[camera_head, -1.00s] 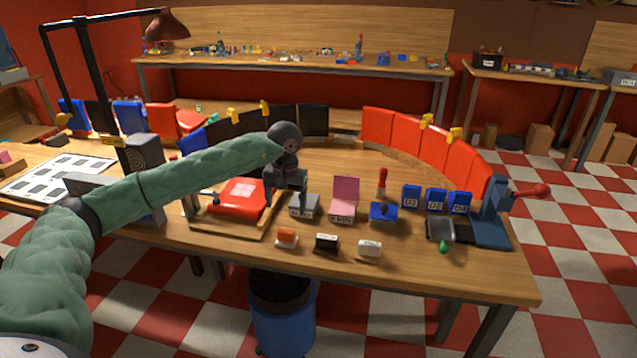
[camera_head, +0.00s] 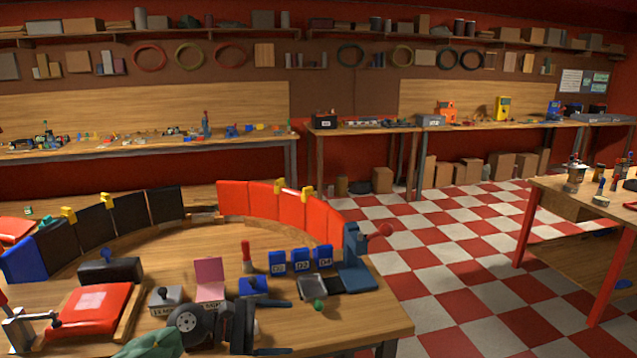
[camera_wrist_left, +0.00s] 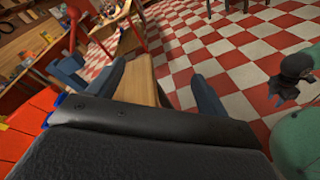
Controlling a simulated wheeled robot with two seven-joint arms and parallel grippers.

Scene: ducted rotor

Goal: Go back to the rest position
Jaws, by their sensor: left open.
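My left gripper (camera_head: 288,327) is open and empty at the bottom of the head view, over the near part of the wooden bench (camera_head: 375,318). Its two dark fingers point right, and only a bit of my green sleeve shows. It partly hides small items at the bench's front. In the left wrist view the open fingers (camera_wrist_left: 158,82) stand apart with the bench edge and checkered floor beyond. A dark part (camera_wrist_left: 293,72) beside a green sleeve shows at that view's right; it looks like my other arm, its jaws unclear.
A red pad (camera_head: 95,305), a pink card (camera_head: 209,279), blue boxes (camera_head: 301,261) and a blue clamp (camera_head: 356,262) stand on the bench. Red panels (camera_head: 264,201) curve behind. Checkered floor (camera_head: 455,270) is open at the right, before another table (camera_head: 605,205).

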